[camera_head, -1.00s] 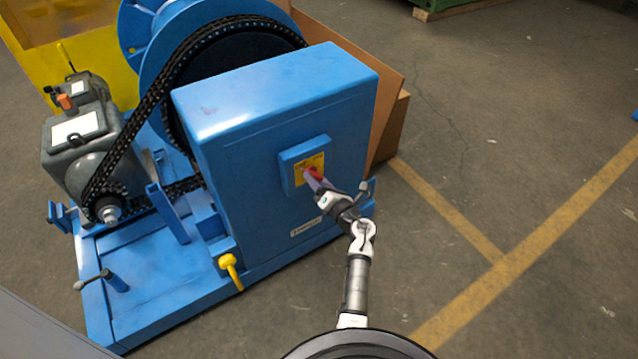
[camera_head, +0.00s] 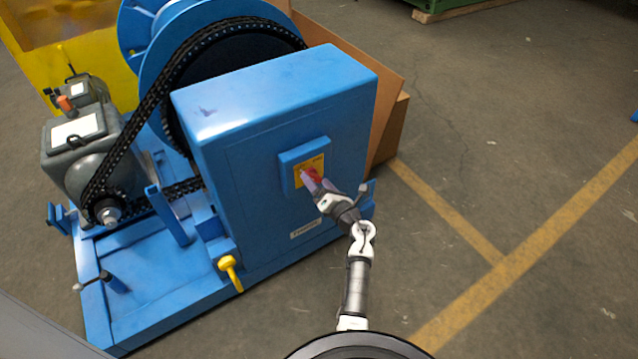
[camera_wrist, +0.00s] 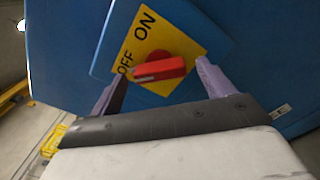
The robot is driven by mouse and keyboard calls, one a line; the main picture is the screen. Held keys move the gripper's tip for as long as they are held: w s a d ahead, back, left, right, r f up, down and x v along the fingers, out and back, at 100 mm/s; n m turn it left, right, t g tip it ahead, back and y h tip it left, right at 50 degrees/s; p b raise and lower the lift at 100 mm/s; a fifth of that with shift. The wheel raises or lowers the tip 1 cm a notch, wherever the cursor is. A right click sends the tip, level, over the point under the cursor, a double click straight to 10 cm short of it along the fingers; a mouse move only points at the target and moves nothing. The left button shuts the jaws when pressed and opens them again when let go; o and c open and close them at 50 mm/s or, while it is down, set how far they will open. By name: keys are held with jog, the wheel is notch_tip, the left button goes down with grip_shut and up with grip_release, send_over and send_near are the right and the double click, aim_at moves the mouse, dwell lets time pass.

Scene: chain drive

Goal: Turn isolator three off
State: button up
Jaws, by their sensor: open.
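The isolator is a red rotary handle (camera_wrist: 160,69) on a yellow plate (camera_wrist: 196,35) marked ON and OFF, in a blue box (camera_head: 288,160) on the front of the blue cabinet. No number on it is readable. The handle's end with a pale mark points left in the wrist view, beside and slightly below the word OFF. My gripper (camera_wrist: 163,70) is open, with its purple fingers on either side of the handle. The right finger is close to the handle's plain end; I cannot tell whether it touches. In the head view my gripper (camera_head: 316,180) partly covers the handle (camera_head: 315,173).
The blue cabinet (camera_head: 250,190) stands on a blue base beside a chain (camera_head: 146,115) and a grey motor unit (camera_head: 80,150). A yellow handle (camera_head: 230,270) sticks out low at the front. The floor to the right is clear, with yellow lines (camera_head: 450,215).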

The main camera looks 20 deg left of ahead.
jog(key=b+v, duration=0.1)
jog(key=v, duration=1.2)
jog(key=shift+s+d, duration=0.25)
jog(key=shift+d, duration=0.05)
